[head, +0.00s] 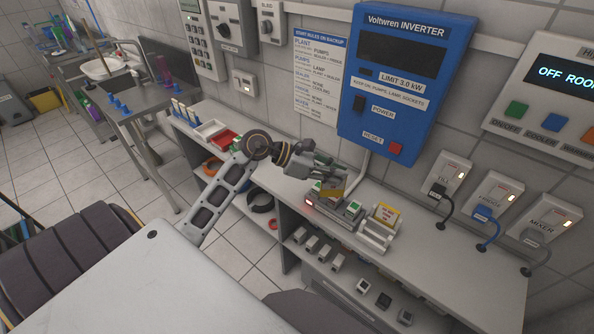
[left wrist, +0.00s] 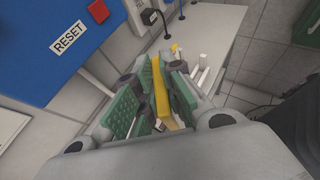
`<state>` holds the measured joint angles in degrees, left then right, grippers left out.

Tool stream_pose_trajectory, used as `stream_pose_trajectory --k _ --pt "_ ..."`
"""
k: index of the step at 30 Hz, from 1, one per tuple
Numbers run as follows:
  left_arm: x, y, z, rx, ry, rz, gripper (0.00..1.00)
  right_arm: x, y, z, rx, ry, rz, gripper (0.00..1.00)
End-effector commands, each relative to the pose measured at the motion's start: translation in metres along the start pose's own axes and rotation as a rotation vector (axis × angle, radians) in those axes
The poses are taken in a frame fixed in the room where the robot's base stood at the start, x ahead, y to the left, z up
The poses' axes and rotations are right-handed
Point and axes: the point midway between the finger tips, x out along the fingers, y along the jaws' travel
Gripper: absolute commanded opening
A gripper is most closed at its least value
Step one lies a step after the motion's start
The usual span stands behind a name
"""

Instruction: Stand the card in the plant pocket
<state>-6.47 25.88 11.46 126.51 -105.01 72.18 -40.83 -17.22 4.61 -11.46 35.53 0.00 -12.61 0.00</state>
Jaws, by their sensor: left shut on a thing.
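My left gripper (head: 334,180) is shut on a yellow card (head: 328,191), held above the counter beneath the blue inverter. In the left wrist view the card (left wrist: 160,92) stands on edge between the green finger pads of the gripper (left wrist: 162,95). A white slotted rack (head: 374,238) sits on the counter to the right of the held card. Another yellow-edged card (head: 387,213) stands upright in it. The pocket labels are too small to read, so I cannot tell which one is the plant pocket. My right gripper is not in view.
A grey block with green-topped pieces and a red light (head: 310,203) lies just below the gripper. The blue inverter (head: 405,70) hangs on the wall behind. Plugs and cables (head: 487,213) are on the right. The counter right of the rack (head: 455,255) is clear.

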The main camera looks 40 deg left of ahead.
Motion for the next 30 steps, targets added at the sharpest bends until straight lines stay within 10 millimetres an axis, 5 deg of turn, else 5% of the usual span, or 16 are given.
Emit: stream_pose_trajectory --k 6,12,23,30 --pt "-0.012 0.019 0.021 0.0 0.001 0.011 0.0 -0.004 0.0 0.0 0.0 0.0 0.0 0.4" --pt "-0.027 0.067 0.021 -0.029 0.001 0.063 0.0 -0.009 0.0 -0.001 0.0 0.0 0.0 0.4" --pt "-0.06 0.171 -0.013 -0.12 0.0 0.251 0.0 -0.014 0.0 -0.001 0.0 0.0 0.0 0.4" --pt "-0.086 0.233 -0.055 -0.199 0.001 0.413 0.0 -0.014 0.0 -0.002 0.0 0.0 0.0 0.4"
